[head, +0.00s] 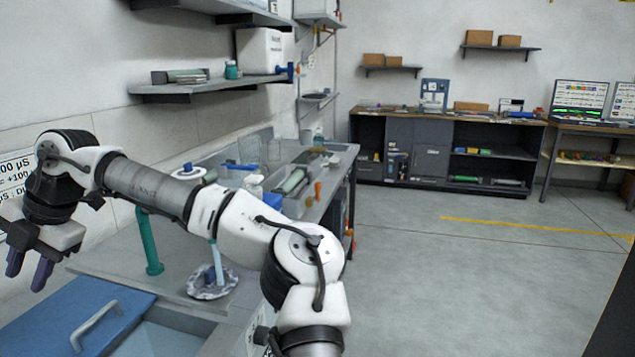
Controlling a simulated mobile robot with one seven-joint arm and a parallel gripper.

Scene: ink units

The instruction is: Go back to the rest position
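My gripper (28,270) hangs at the far left of the head view, pointing down, beside the wall. Its two dark blue fingers stand apart with nothing visible between them, so it looks open and empty. It is left of the counter, above and left of a blue lid (75,318) with a pale handle. My white and grey arm reaches from the bottom middle across the counter to the left and hides part of it.
A green post (148,240) and a stand on a crumpled round base (212,283) are close to my arm. Bottles, glassware and a roller lie on the counter (330,165) behind. Shelves (205,88) hang above. The floor (450,270) at right is clear.

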